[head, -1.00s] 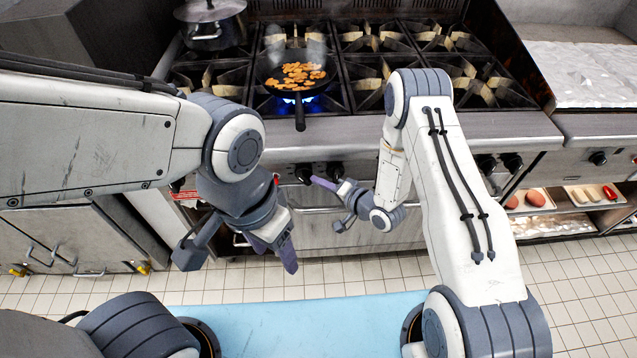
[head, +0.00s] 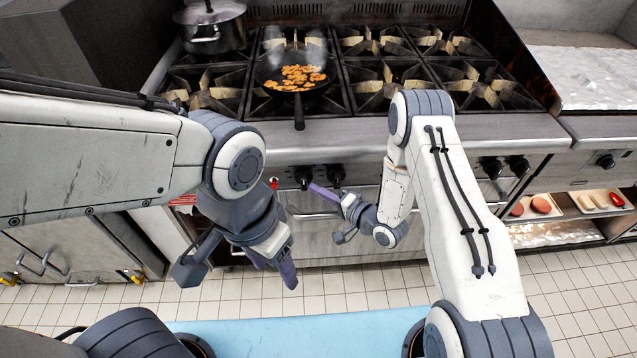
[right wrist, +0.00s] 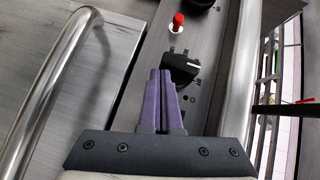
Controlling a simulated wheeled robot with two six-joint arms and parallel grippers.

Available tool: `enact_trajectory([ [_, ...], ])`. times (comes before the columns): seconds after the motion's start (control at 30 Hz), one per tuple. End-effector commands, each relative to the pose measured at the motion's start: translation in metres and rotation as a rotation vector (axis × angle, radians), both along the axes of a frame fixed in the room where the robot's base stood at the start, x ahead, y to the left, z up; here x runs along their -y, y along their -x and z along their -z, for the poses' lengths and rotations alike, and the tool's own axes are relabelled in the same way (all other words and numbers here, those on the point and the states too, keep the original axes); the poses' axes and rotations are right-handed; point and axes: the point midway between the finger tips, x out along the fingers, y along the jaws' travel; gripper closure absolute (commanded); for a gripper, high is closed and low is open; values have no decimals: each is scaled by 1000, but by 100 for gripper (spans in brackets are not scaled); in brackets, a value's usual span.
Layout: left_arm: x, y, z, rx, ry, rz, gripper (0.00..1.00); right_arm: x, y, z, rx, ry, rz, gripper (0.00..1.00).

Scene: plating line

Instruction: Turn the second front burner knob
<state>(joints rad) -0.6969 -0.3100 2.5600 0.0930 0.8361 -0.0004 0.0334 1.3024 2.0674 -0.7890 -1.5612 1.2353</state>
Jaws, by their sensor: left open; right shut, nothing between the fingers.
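A black burner knob (head: 303,177) with a pale mark sits on the stove's front panel, just right of a small red light. It also shows in the right wrist view (right wrist: 183,68), turned at an angle. My right gripper (head: 318,191) is shut and empty, its purple fingers (right wrist: 162,98) together. Their tips are right beside this knob; I cannot tell whether they touch it. Another knob (head: 336,174) is to its right. My left gripper (head: 275,266) is open and empty, lower down in front of the stove. No flame shows under the pan (head: 292,72).
The red light (right wrist: 177,22) stands out from the panel. A metal handle bar (right wrist: 62,70) runs near my right gripper. More knobs (head: 490,167) are farther right. A lidded pot (head: 211,28) stands at the back left. The tiled floor ahead is clear.

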Motion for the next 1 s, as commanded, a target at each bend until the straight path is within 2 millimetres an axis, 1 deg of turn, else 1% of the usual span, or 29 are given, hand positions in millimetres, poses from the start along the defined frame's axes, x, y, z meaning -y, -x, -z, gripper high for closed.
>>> enact_trajectory([
  [0.33,0,0,0,0,0,0,39,0,0,0,0,0,0,100],
  [0.47,0,0,1,0,0,0,39,4,3,0,-2,1,2,100],
  [0.57,0,0,2,0,0,0,39,14,12,-2,-2,0,5,100],
  [0.8,0,0,7,0,0,0,39,48,46,-10,-3,-1,8,100],
  [0.9,0,0,9,0,0,0,39,59,59,-13,-1,-1,7,100],
  [1.0,0,0,9,0,0,0,39,67,67,-15,-2,0,5,100],
])
